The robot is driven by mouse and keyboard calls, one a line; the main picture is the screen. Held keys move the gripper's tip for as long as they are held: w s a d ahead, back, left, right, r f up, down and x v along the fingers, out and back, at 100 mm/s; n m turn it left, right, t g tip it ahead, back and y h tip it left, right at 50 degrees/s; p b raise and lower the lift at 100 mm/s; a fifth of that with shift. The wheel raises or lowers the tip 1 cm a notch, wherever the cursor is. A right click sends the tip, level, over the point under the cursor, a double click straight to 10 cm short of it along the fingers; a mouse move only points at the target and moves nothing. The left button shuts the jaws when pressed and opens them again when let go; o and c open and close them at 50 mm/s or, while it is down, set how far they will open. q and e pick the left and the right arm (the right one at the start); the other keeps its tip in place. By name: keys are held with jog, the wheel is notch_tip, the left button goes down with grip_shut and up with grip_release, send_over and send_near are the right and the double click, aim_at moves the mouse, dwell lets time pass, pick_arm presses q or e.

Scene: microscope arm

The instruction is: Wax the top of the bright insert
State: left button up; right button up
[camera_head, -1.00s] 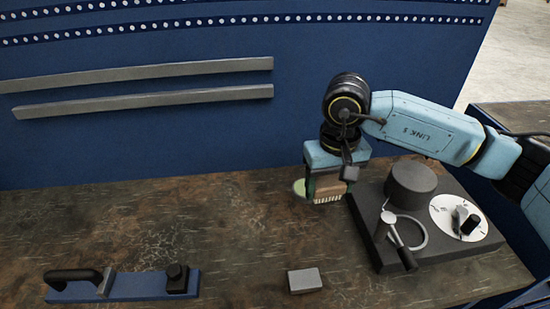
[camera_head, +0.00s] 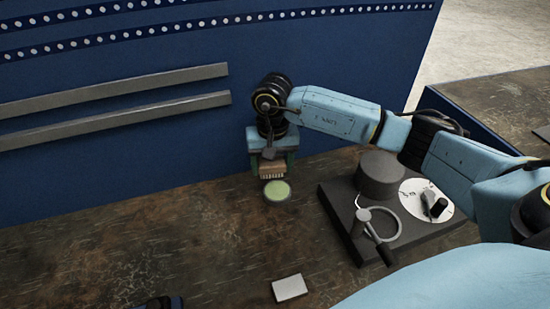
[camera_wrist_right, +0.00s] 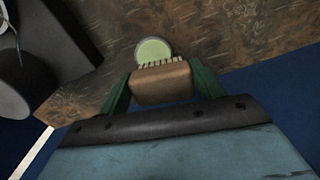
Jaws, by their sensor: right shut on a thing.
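My right gripper (camera_head: 272,164) is shut on a wooden brush (camera_head: 272,169) with pale bristles. In the right wrist view the brush (camera_wrist_right: 160,85) sits between the green fingers. A round pale green disc (camera_head: 277,191) lies on the bench just in front of the brush in the head view. In the wrist view the disc (camera_wrist_right: 153,50) is just beyond the bristles; I cannot tell whether they touch it. A light grey block (camera_head: 290,288), perhaps the bright insert, lies on the bench near the front.
A dark device (camera_head: 387,205) with a round black cylinder, a white dial and a ring lever stands right of the disc. A blue panel (camera_head: 120,145) rises behind the bench. A dark blue item is cut off at the bottom edge. Bare bench (camera_head: 130,240) lies at left.

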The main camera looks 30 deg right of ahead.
jog(key=shift+w+d+f+m, duration=0.1)
jog(key=shift+d+f+m, duration=0.4)
jog(key=shift+d+f, duration=0.4)
jog(key=shift+f, duration=0.1)
jog(key=shift+f+b, duration=1.25)
jog(key=shift+f, duration=1.5)
pick_arm(q)
jog(key=shift+w+d+f, duration=0.1)
jog(key=shift+w+f, duration=1.05)
jog(key=shift+f, duration=0.05)
jog(key=shift+w, duration=0.15)
jog(key=shift+f+b, duration=0.5)
jog(key=shift+b, duration=0.15)
pick_arm(e)
jog(key=shift+f, duration=0.5)
pick_arm(q)
jog(key=shift+f, duration=0.25)
pick_arm(e)
jog(key=shift+f, duration=0.1)
pick_arm(q)
jog(key=shift+r, duration=0.1)
